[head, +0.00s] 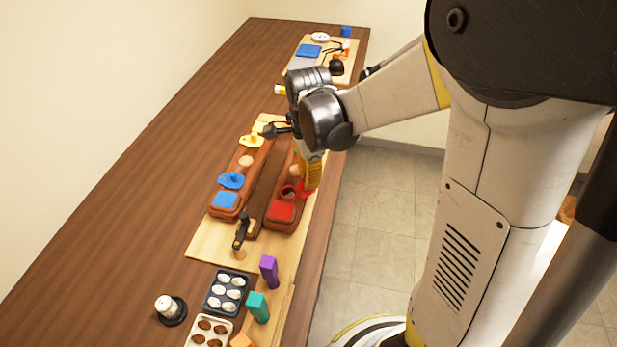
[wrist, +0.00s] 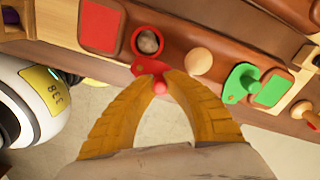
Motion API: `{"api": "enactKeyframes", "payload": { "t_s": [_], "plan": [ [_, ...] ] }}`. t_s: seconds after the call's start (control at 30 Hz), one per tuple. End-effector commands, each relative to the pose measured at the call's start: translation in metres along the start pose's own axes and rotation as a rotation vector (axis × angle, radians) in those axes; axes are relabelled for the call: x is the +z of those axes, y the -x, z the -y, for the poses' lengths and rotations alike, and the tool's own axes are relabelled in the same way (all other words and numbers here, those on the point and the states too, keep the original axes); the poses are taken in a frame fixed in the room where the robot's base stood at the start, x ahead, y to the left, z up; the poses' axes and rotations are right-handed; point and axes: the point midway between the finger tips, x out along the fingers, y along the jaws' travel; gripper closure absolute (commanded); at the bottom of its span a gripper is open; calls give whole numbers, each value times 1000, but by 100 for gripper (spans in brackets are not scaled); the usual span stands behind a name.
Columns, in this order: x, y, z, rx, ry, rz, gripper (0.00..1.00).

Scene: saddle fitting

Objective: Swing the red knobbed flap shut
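The red knobbed flap (wrist: 148,68) is swung out to the near side of its red-rimmed opening (wrist: 148,41), so the opening is uncovered and a grey-brown lump shows inside. The flap's round red knob (wrist: 160,86) lies between my yellow fingertips. My gripper (wrist: 163,78) appears shut on this knob, with the fingertips close on both sides of it. In the head view, my gripper (head: 309,186) is at the right edge of the right wooden block, and part of the red flap (head: 306,193) shows beside it.
A red square pad (wrist: 101,26) lies beside the opening. A wooden ball (wrist: 198,61) and a green knobbed flap (wrist: 240,82) are on the other side. The left block carries blue (head: 232,180) and yellow (head: 251,140) flaps. A dark upright handle (head: 241,232) stands in front.

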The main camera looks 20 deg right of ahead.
Motion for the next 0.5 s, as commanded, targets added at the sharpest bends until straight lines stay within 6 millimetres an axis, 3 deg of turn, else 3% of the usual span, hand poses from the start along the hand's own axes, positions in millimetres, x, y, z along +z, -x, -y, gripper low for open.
{"api": "enactKeyframes", "payload": {
  "t_s": [0.5],
  "plan": [
    [4, 0, 4, 0, 146, 0, 100]
  ]
}}
